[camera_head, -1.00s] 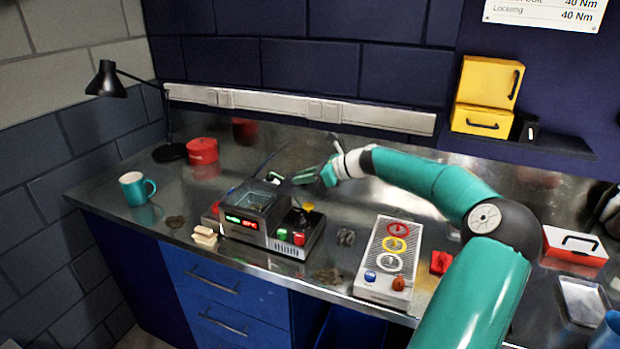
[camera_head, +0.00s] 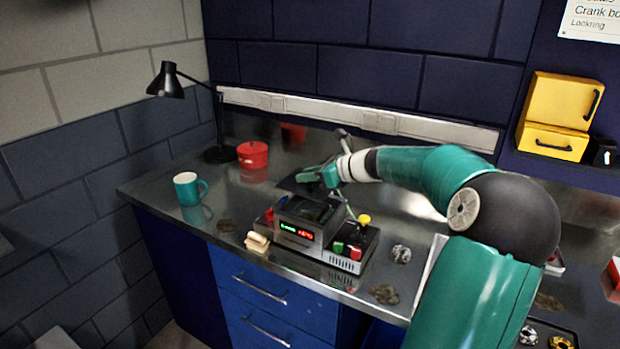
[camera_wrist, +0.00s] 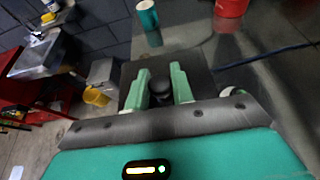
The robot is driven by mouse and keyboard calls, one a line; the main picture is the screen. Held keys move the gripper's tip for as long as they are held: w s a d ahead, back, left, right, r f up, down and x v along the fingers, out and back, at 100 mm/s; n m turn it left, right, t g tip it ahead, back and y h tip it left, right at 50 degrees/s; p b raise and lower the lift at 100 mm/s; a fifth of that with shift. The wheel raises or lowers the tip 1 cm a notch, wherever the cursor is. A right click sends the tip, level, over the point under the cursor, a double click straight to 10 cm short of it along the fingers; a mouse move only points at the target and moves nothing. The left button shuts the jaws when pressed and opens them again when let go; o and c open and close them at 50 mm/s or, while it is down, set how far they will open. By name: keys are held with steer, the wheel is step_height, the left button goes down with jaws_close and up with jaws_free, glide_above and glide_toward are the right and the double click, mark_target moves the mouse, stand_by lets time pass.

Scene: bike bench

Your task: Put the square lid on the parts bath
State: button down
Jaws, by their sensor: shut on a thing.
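The parts bath (camera_head: 297,234) is a grey box with a lit green and red display, standing on the bench. Its top shows a dark square opening (camera_head: 308,208). My gripper (camera_head: 312,177) is above and behind the bath, near its back edge. In the wrist view my gripper (camera_wrist: 160,88) is shut on the black knob of the square lid (camera_wrist: 201,79), a dark flat plate. In the head view the lid (camera_head: 291,184) shows as a dark sliver beside the fingers, apart from the bath opening as far as I can tell.
A teal mug (camera_head: 187,189), a red pot (camera_head: 252,154) and a black lamp (camera_head: 219,153) stand left of the bath. Red and green buttons and a yellow knob (camera_head: 364,219) sit at its right. Small parts (camera_head: 257,242) lie near the front edge.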

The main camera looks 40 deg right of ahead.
mark_target(312, 185)
steer(key=shift+s+r, duration=0.2)
steer(key=shift+s, duration=0.2)
steer(key=shift+d+f, duration=0.1)
steer(key=shift+f, duration=0.05)
steer(key=shift+w+f, duration=0.2)
steer(key=shift+f, duration=0.2)
steer(key=shift+s+d+f, duration=0.1)
steer(key=shift+s+f, duration=0.25)
steer(key=shift+f, duration=0.2)
steer(key=shift+w+f, duration=0.25)
steer(key=shift+f, duration=0.6)
steer(key=shift+s+f, duration=0.15)
steer(key=shift+f, duration=0.8)
steer(key=shift+f, duration=0.6)
steer(key=c, duration=1.1)
jaws_free()
